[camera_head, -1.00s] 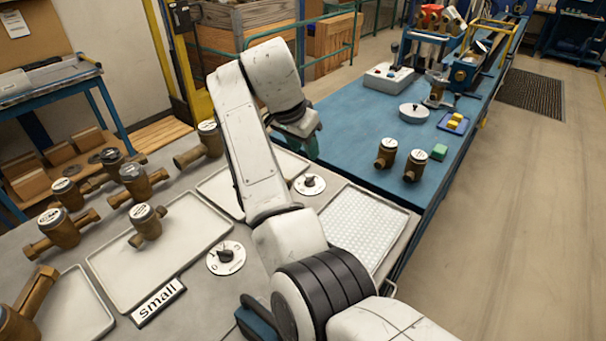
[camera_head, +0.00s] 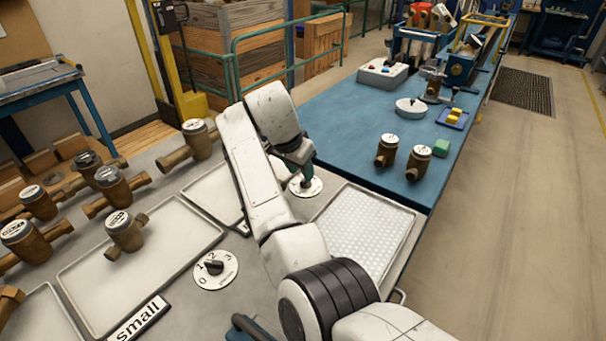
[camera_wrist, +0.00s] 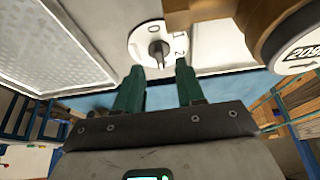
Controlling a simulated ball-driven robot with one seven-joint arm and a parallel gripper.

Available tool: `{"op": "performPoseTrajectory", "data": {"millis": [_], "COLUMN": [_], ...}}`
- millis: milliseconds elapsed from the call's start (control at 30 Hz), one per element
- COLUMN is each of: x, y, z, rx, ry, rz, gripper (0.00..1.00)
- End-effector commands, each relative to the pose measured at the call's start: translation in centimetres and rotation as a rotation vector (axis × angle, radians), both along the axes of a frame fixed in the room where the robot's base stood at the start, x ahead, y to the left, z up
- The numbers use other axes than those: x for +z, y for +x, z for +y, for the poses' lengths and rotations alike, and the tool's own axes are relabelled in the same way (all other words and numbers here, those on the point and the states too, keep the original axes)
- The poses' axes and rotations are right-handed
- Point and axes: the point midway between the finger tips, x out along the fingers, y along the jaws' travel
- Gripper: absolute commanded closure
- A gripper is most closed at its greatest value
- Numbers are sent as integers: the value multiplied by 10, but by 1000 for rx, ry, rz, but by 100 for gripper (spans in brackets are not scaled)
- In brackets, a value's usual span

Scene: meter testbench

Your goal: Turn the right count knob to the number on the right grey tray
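The right count knob is a dark pointer on a round white dial (camera_head: 304,187). In the wrist view its knob (camera_wrist: 159,48) stands just beyond the tips of my gripper (camera_wrist: 158,72). The two green fingers are apart with nothing held between them. In the head view my gripper (camera_head: 299,178) is over this dial and hides most of the knob. The right grey tray (camera_head: 207,193) lies partly behind my arm; I see no number on it. A second count knob (camera_head: 214,267) sits on a white dial marked 0 to 3, nearer the "small" tray (camera_head: 180,285).
A brass meter (camera_wrist: 262,25) is close at the upper right of the wrist view. Several brass meters stand on the left of the bench. A white textured tray (camera_head: 365,232) lies right of my arm.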

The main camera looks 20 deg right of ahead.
Motion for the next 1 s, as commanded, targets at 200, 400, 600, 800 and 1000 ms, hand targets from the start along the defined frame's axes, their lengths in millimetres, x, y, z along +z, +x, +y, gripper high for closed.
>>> {"op": "performPoseTrajectory", "data": {"millis": [200, 400, 600, 800, 1000], "x": [-25, -32, -32, -32, -32], "y": [6, 7, 7, 7, 7], "z": [-9, -11, -11, -11, -10], "rx": [1, 0, 0, 0, 0], "ry": [0, 1, 0, 0, 1], "rz": [2, 1, 0, 0, -1], "gripper": [62, 62, 62, 80, 99]}}
